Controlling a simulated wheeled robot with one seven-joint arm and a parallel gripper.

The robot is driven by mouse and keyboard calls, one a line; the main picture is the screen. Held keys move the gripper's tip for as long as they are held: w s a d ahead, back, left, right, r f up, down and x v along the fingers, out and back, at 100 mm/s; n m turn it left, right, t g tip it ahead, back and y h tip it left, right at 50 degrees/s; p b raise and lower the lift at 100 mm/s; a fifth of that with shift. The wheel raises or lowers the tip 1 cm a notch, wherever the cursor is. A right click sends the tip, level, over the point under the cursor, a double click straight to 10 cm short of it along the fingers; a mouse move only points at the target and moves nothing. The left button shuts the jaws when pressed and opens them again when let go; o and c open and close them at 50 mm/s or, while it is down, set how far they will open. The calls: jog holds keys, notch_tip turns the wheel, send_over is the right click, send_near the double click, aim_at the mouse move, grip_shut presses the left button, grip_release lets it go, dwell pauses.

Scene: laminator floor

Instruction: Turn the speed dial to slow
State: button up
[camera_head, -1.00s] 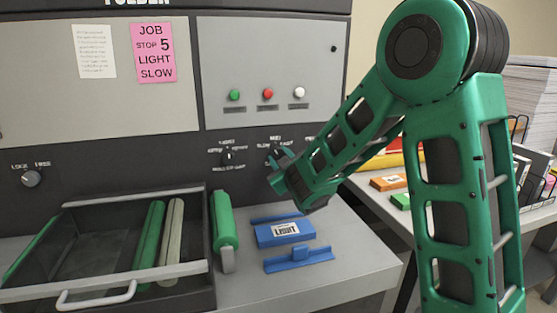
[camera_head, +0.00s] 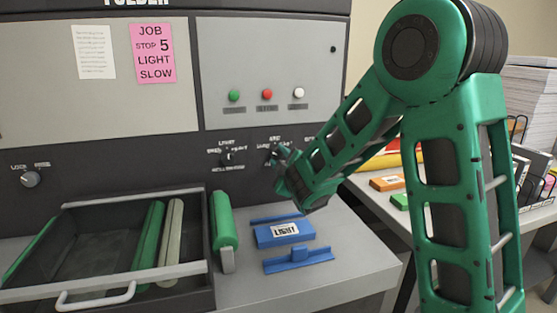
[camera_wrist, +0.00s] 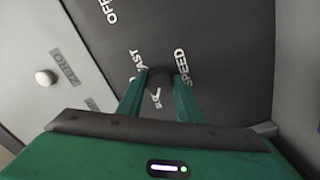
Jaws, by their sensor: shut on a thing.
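The speed dial is a dark round knob (camera_wrist: 160,80) in the wrist view, on the dark panel beside the printed word SPEED. "FAST" is printed near it, partly covered by a green finger. My gripper (camera_wrist: 160,92) has its two green fingers on either side of the knob, shut on it. In the head view my gripper (camera_head: 282,158) is at the machine's front panel, and my arm and gripper mostly cover the dial there. Which mark the dial points to cannot be read. The pink job card (camera_head: 154,53) reads JOB, STOP 5, LIGHT, SLOW.
Left of my gripper is another dark dial (camera_head: 228,158). A LOCK/FREE knob (camera_head: 30,179) is further left. Green, red and white buttons (camera_head: 267,94) sit above. Below are a blue piece labelled LIGHT (camera_head: 284,233), a green roller (camera_head: 224,222) and an open tray (camera_head: 135,289).

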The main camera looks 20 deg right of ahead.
jog(key=shift+f, duration=0.1)
jog(key=o, duration=1)
jog(key=shift+o, duration=0.2)
jog(key=shift+s, duration=0.1)
jog(key=s, duration=1)
jog(key=shift+s, duration=0.25)
